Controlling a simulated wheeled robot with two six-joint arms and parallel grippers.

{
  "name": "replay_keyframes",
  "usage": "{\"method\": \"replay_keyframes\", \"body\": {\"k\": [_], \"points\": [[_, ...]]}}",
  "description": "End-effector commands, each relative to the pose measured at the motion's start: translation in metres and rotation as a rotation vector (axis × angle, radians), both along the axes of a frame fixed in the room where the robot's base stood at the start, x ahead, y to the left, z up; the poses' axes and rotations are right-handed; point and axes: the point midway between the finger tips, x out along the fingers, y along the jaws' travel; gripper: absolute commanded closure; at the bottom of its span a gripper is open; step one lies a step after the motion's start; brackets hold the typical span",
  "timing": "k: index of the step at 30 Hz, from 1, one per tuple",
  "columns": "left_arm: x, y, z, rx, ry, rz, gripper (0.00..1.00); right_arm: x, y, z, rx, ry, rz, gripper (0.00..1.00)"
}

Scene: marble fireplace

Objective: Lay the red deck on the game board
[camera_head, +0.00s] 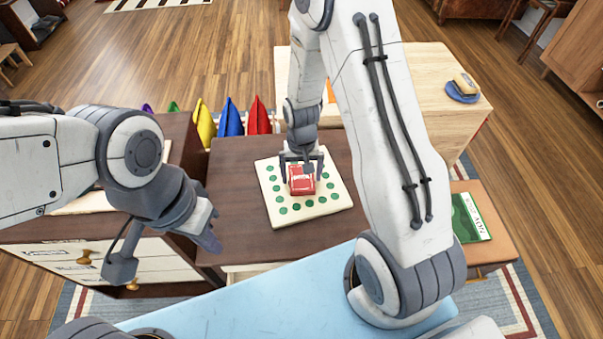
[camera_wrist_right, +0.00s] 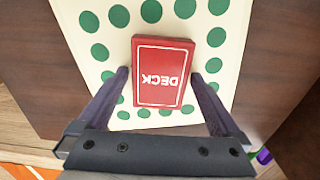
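The red deck (camera_head: 302,182), a small box lettered DECK, lies flat on the cream game board (camera_head: 322,205) with green dots, on the brown tabletop. In the right wrist view the deck (camera_wrist_right: 163,75) sits between the fingers of my right gripper (camera_wrist_right: 160,77). A small gap shows on its left side; the right fingertip is very close to its edge. My right gripper (camera_head: 302,160) is open around the deck, low over the board. My left gripper (camera_head: 165,252) is open and empty, left of the board.
Yellow, blue and red pointed pieces (camera_head: 230,118) stand behind the brown table. A light wooden table (camera_head: 425,85) holds a blue and tan item (camera_head: 463,88). A green and white box (camera_head: 470,218) lies on a small stand at right. The brown tabletop left of the board is clear.

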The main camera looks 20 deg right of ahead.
Motion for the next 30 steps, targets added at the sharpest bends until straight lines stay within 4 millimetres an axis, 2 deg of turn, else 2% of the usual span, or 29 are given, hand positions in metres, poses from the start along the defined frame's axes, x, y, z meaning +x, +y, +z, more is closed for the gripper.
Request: {"method": "replay_keyframes", "body": {"k": [6, 10, 21, 30], "points": [[0.0, 0.0, 0.002, 0.0, 0.0, 0.0, 1.0, 0.0, 0.0, 0.002, 0.0, -0.001, 0.0, 0.0], [0.0, 0.0, 0.005, 0.0, 0.0, 0.0, 1.0, 0.001, 0.0, 0.015, 0.0, -0.003, 0.0, 0.0], [0.0, 0.0, 0.02, 0.0, 0.0, 0.0, 1.0, 0.001, 0.0, 0.093, 0.0, -0.005, 0.0, 0.0], [0.0, 0.0, 0.025, 0.0, 0.0, 0.0, 1.0, -0.001, 0.005, 0.127, 0.001, -0.004, 0.016, 0.0]]}}
